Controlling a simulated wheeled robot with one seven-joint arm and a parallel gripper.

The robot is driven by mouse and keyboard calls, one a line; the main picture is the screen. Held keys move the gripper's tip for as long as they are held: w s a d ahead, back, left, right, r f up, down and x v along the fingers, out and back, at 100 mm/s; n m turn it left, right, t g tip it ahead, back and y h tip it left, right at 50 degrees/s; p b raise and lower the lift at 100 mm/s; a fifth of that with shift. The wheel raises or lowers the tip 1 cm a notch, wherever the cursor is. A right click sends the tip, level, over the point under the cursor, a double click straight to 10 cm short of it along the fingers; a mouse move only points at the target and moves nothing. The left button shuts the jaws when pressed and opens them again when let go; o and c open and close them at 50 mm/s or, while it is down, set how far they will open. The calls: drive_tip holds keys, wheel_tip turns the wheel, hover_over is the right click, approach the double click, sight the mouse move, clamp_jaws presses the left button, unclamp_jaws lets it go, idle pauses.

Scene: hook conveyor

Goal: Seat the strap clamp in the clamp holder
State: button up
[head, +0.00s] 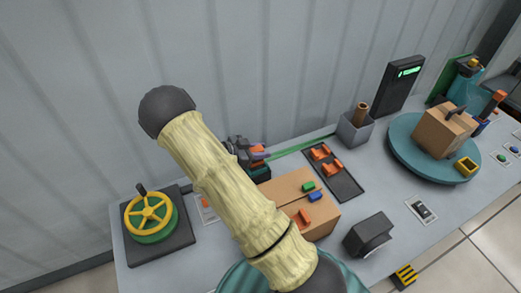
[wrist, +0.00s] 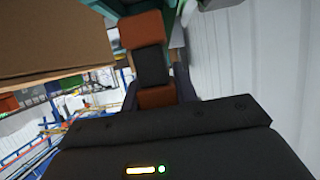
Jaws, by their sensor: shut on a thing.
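My gripper (head: 240,148) is behind the cardboard box, partly hidden by my arm. In the wrist view my gripper (wrist: 157,90) is shut on an orange piece with a black middle, which looks like the strap clamp (wrist: 142,32). The clamp's orange end (head: 259,153) also shows at the gripper in the head view. A dark teal block (head: 260,174) sits just below the gripper and may be the clamp holder. Teal parts show at the top of the wrist view, beyond the clamp. I cannot tell whether clamp and block touch.
The cardboard box (head: 288,190) stands close in front, with orange, green and blue pieces on top. A dark tray (head: 345,184) with orange pieces lies to its right.

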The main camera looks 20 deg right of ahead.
drive_tip(key=shift+f+b, duration=0.7)
drive_tip(key=shift+f, duration=0.7)
idle(1.4)
drive_tip(key=o, duration=1.1)
drive_tip(key=p+v, duration=0.5)
drive_tip(key=v, duration=1.2)
drive_tip(key=shift+a+p, duration=0.25)
drive_tip(key=shift+p, duration=0.1)
drive_tip(key=shift+w, duration=0.1)
